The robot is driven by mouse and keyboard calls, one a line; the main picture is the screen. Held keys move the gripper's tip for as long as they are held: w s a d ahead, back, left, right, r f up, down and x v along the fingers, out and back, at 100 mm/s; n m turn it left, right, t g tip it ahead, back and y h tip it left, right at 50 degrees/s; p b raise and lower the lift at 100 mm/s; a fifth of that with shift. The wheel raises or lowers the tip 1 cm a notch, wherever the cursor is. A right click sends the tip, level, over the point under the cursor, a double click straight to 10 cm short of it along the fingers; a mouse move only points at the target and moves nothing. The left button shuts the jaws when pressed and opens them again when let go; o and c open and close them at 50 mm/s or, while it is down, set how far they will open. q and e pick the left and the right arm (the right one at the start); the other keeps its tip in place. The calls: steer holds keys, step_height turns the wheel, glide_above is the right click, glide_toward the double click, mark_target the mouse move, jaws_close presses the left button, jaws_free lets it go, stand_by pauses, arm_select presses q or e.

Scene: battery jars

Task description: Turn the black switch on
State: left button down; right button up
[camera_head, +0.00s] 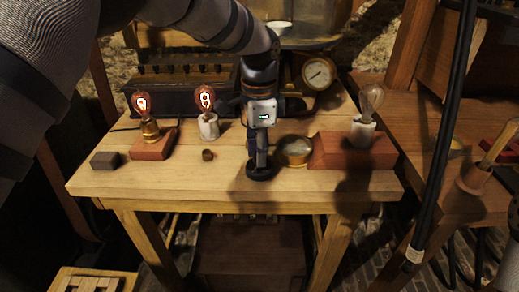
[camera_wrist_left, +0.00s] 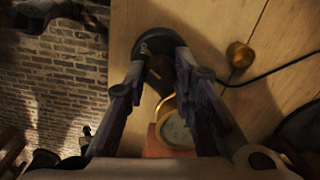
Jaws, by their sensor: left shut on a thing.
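The black switch (camera_head: 262,174) has a dark round base and stands near the front edge of the wooden table, right of its middle. My left gripper (camera_head: 259,152) comes down on it from above, fingers pointing down. In the left wrist view the black switch (camera_wrist_left: 157,42) shows between the fingertips, and my left gripper (camera_wrist_left: 162,62) is shut on it. The fingers hide much of the switch, so its setting cannot be told. My right gripper is not in view.
Two glowing bulbs (camera_head: 142,103) (camera_head: 206,100) stand at left; an unlit bulb (camera_head: 370,101) stands on a red block (camera_head: 325,150) at right. A brass-rimmed dial (camera_head: 293,150) lies close right of the gripper. A small brass knob (camera_head: 208,155) and dark block (camera_head: 105,160) sit left.

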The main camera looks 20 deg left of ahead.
arm_select(q)
steer(key=shift+m, duration=1.1)
steer(key=shift+f, duration=0.1)
steer(key=c, duration=1.3)
jaws_free()
steer(key=shift+c, duration=0.2)
step_height(320, 180, up, 12)
